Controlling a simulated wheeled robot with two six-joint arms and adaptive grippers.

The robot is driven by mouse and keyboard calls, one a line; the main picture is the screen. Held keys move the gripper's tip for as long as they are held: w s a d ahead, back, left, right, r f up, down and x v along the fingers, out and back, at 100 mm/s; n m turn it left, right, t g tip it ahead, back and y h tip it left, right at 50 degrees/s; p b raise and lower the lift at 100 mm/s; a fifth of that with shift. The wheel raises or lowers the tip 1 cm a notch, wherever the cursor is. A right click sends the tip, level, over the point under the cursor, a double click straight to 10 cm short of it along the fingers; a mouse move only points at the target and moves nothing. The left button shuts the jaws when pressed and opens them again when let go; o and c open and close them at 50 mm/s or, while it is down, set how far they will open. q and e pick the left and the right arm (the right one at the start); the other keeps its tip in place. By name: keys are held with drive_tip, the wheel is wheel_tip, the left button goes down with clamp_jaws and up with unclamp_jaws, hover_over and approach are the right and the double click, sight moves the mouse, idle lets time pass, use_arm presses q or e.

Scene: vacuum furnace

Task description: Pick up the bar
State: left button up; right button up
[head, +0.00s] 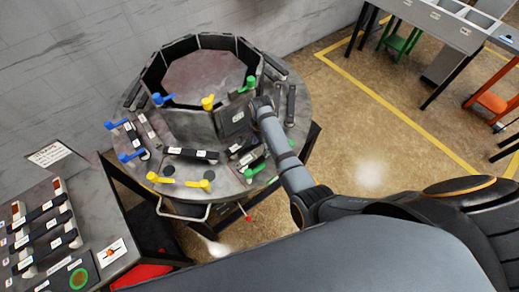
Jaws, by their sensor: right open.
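Several dark bars with pale labels lie on the round top of the furnace (172,188). One bar (193,154) lies at its front, another (135,139) at its left and another (290,104) at its right. More bars (47,228) lie in a row on the table at the lower left. I cannot tell which bar is meant. My right arm reaches up from the lower right, and my right gripper (241,147) is over the furnace's front right, open. It is small and dark among dark parts, so contact cannot be told. My left gripper is out of view.
Blue (162,99), yellow (208,102) and green (249,84) handles stick up around the furnace's octagonal chamber. A wall stands behind.

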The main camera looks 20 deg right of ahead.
drive_tip(key=shift+f, duration=0.8)
clamp_jaws()
drive_tip(key=shift+r, duration=0.15)
